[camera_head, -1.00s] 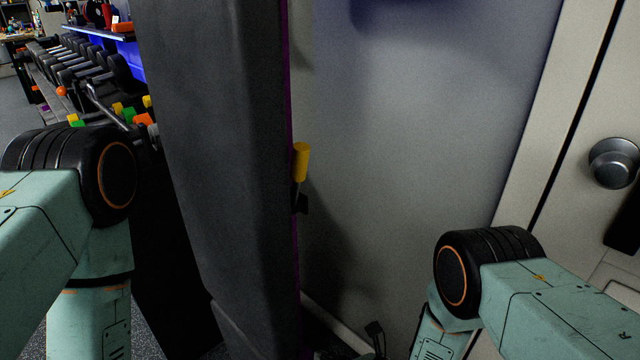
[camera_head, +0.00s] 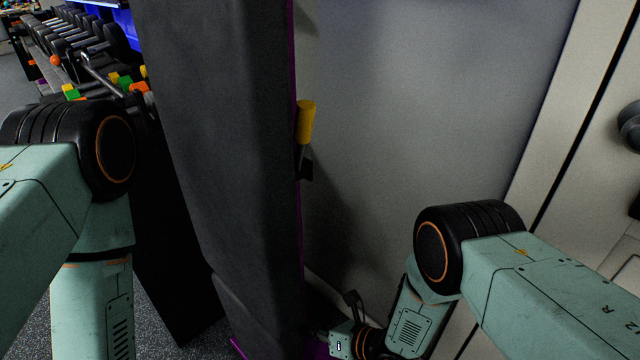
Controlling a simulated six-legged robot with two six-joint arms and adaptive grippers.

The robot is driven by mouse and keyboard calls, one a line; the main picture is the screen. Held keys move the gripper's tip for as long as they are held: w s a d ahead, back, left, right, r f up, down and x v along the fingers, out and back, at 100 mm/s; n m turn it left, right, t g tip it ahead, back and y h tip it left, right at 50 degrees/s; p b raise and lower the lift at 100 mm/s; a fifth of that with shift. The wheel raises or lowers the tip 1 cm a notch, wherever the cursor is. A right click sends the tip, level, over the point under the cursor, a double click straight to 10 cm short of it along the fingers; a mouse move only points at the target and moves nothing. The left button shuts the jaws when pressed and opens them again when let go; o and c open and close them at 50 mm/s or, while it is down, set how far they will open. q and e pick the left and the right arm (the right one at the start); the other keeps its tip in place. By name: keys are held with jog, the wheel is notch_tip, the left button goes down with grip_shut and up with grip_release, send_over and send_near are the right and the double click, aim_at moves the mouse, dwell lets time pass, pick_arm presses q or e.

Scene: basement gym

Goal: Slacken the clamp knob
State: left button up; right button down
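A yellow-gripped handle (camera_head: 305,122) on a short metal stem juts up from a dark bracket at the right edge of a tall dark padded board (camera_head: 225,150). It is the only part in view that could be the clamp knob; I cannot tell for sure. My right arm reaches down and left, its wrist end low beside the board. The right gripper (camera_head: 322,338) is at the bottom, well below the handle and apart from it; its fingers are too dark and partly hidden to read. My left arm runs down out of the picture, and its gripper is out of view.
A purple frame edge (camera_head: 299,230) runs along the board's right side. A grey wall panel (camera_head: 420,110) stands close behind. A pale door (camera_head: 590,130) with a round knob is at right. A dumbbell rack (camera_head: 85,50) stands at far left. Speckled floor shows at lower left.

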jog(key=shift+w+a, duration=0.5)
jog(key=shift+f+b, duration=0.25)
jog(key=shift+b, duration=0.15)
dwell(0.4)
jog(key=shift+w+d+f+b, duration=0.4)
jog(key=shift+w+d+b, duration=0.25)
jog(key=shift+b, duration=0.1)
jog(key=shift+w+d+f+b, duration=0.15)
jog(key=shift+d+f+b, duration=0.1)
jog(key=shift+f+b, duration=0.2)
dwell(0.6)
jog(key=shift+r, duration=0.1)
jog(key=s+d+p, duration=0.3)
jog(key=d, duration=0.1)
jog(key=shift+s+d+r, duration=0.3)
jog(key=shift+s+d, duration=0.05)
dwell(0.5)
